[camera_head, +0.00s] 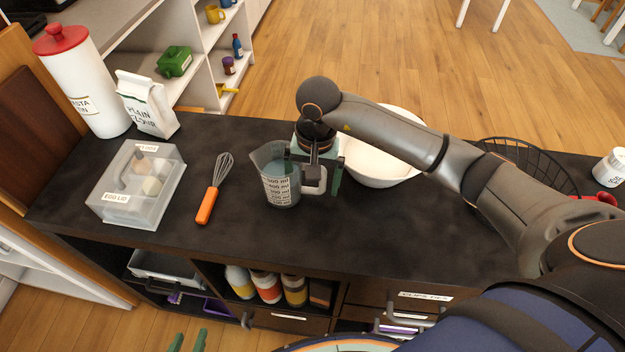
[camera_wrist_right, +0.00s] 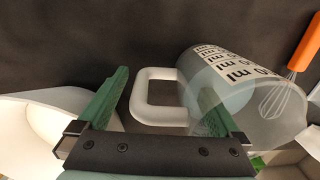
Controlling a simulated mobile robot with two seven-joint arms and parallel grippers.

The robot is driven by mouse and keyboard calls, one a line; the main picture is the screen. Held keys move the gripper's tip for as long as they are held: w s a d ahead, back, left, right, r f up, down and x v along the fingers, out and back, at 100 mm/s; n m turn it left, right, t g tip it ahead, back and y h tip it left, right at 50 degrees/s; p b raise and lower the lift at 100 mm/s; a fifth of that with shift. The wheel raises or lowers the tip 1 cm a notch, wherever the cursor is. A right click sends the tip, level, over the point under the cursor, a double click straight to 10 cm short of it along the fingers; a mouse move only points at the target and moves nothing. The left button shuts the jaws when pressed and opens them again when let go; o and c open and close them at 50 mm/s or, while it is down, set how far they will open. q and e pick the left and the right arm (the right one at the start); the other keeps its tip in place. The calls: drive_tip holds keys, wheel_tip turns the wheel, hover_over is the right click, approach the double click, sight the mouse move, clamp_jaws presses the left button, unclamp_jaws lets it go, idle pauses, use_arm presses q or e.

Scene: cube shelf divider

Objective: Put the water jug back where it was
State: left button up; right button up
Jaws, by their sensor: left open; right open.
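The water jug (camera_head: 272,180) is a clear measuring jug with printed ml marks and a pale handle. It stands on the dark counter, left of the white bowl, with its handle to the right. My right gripper (camera_head: 318,178) is at the handle, open. In the right wrist view the jug (camera_wrist_right: 235,85) lies to the right, and its white handle (camera_wrist_right: 141,100) shows between the spread fingers of my right gripper (camera_wrist_right: 165,105). I cannot tell whether a finger touches it. Only the fingertips of my left gripper (camera_head: 188,341) show, low in front of the counter, apart and empty.
An orange-handled whisk (camera_head: 207,205) lies left of the jug. A lidded egg box (camera_head: 135,190), flour bag (camera_head: 150,108) and pasta tin (camera_head: 85,90) stand further left. The white bowl (camera_head: 375,168) is close on the right, partly behind my arm. A wire basket (camera_head: 540,165) is beyond.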

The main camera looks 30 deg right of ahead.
drive_tip(key=r, duration=1.2)
drive_tip(key=shift+s+d+r, duration=0.15)
drive_tip(key=shift+d, duration=0.05)
